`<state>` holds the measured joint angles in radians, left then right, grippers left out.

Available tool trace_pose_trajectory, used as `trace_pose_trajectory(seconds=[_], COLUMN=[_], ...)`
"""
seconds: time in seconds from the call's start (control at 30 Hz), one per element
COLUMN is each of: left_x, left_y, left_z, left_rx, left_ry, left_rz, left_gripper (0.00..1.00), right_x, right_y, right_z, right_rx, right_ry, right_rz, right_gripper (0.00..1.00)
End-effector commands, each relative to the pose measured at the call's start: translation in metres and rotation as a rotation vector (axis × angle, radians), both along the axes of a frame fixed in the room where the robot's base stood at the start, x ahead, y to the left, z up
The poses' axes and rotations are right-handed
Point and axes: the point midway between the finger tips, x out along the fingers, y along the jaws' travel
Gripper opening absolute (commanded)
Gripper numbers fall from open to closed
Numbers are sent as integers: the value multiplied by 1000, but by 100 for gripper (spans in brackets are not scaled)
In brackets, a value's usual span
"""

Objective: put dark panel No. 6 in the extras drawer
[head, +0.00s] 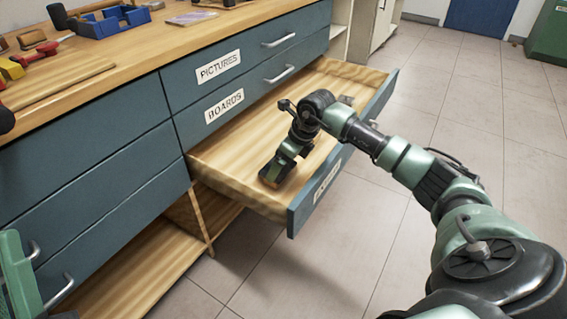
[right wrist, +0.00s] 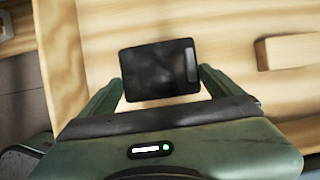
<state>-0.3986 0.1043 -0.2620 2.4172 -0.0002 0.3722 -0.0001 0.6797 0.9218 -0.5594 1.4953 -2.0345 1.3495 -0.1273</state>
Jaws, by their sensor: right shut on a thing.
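The dark panel (right wrist: 155,72) is a small black rectangle with a grey strip near its right edge. In the right wrist view it lies between the two fingers of my right gripper (right wrist: 160,88), which is shut on it. No number can be read on it. In the head view my right gripper (head: 276,172) points down inside the open drawer (head: 230,160), low near its near left corner. I cannot tell whether the panel touches the drawer floor. The drawer front carries a white label (head: 327,181), too slanted to read surely. My left gripper is not in view.
Closed drawers labelled PICTURES (head: 219,67) and BOARDS (head: 224,105) sit above the open one. A wooden block (right wrist: 290,51) lies to the right of the panel in the right wrist view. The worktop holds a blue bin (head: 112,22) and tools.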

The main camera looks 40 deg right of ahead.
Motion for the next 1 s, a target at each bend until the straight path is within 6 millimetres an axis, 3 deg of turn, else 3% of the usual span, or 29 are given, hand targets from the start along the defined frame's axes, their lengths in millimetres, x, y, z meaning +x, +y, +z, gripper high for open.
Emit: trace_pose_trajectory(seconds=[0.77,0.8,1.0], left_x=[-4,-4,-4], left_y=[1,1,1], left_z=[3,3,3], left_rx=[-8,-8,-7], left_ry=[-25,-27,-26], left_rz=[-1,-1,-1], left_gripper=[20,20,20], right_x=[0,0,0], right_y=[0,0,0], right_z=[-3,-3,-4], right_rx=[0,0,0], right_ry=[-1,-1,1], right_rz=[0,0,0], right_gripper=[52,96,100])
